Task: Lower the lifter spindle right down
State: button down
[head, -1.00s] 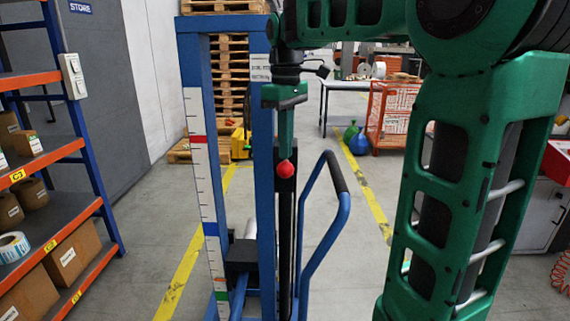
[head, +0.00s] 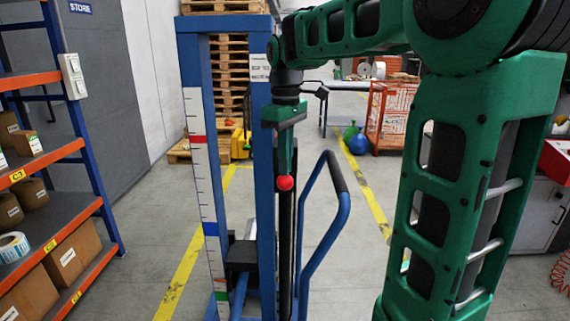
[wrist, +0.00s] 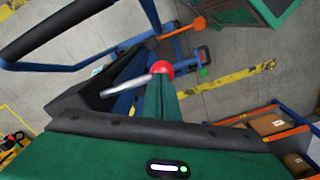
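The lifter (head: 264,160) is a blue frame with a white scale (head: 205,185) marked red, blue and green from top to bottom. Its black carriage (head: 241,253) sits between the blue and green marks. A grey metal cylinder, likely the spindle (head: 251,229), shows just above it, partly hidden by the post. My gripper (head: 286,172) points down in front of the right post, its narrow fingers looking shut. Its tip meets a red ball knob (head: 286,183). In the wrist view the red knob (wrist: 160,69) sits on a metal lever rod (wrist: 126,83), at the fingertips.
The lifter's blue push handle (head: 343,215) with a black grip stands right of my gripper. An orange shelf rack (head: 50,150) with boxes is at left. Pallets (head: 229,75) and a red cage (head: 390,115) stand behind. The floor between is mostly clear.

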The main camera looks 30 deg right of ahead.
jog(key=shift+f, duration=1.1)
dwell(3.0)
notch_tip(320, 180, up, 9)
dwell(0.6)
dwell(0.3)
